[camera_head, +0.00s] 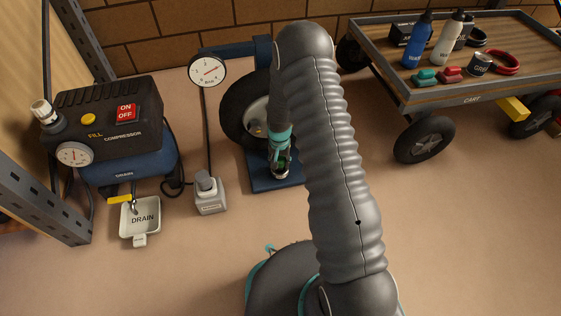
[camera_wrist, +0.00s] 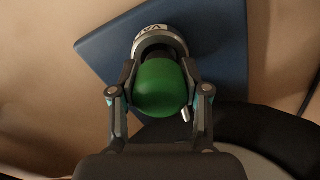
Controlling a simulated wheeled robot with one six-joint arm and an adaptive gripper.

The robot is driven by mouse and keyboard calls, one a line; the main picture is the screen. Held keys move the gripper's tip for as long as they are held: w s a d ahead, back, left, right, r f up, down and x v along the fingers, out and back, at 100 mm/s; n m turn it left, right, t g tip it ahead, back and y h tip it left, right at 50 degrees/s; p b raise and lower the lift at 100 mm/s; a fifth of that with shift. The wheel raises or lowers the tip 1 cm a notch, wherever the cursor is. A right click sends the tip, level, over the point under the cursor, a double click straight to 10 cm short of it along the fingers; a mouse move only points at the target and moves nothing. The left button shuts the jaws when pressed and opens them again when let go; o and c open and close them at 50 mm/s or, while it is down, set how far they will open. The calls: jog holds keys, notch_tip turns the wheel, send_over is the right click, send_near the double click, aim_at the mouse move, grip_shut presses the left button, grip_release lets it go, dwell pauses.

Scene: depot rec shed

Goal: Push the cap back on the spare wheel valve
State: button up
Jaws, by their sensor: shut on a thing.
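My gripper (camera_wrist: 160,72) is shut on a rounded green cap (camera_wrist: 164,92), with one finger on each side of it. In the head view my gripper (camera_head: 280,152) is low beside the spare wheel (camera_head: 238,108), and only a bit of green shows. Beyond the cap is a round pale holder (camera_wrist: 150,32) with partly hidden lettering, on a blue base plate (camera_wrist: 222,50). I cannot tell whether the cap is still inside the holder or above it. A small metallic stem shows beside the cap, by the wheel's dark tyre (camera_wrist: 255,122); I cannot tell if it is the valve.
A round gauge (camera_head: 207,71) stands left of the wheel, above a small grey block (camera_head: 210,195) on the floor. A compressor (camera_head: 115,130) and drain tray (camera_head: 140,218) are farther left. A loaded cart (camera_head: 470,88) stands right.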

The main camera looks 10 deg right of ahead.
jog(key=shift+f, duration=1.25)
jog(key=shift+f+b, duration=0.2)
jog(key=shift+b, duration=0.15)
jog(key=shift+c, duration=0.6)
jog(key=o, duration=1.7)
jog(key=shift+f, duration=0.1)
jog(key=shift+r, duration=0.2)
notch_tip(320, 180, up, 12)
jog(key=shift+f, duration=0.1)
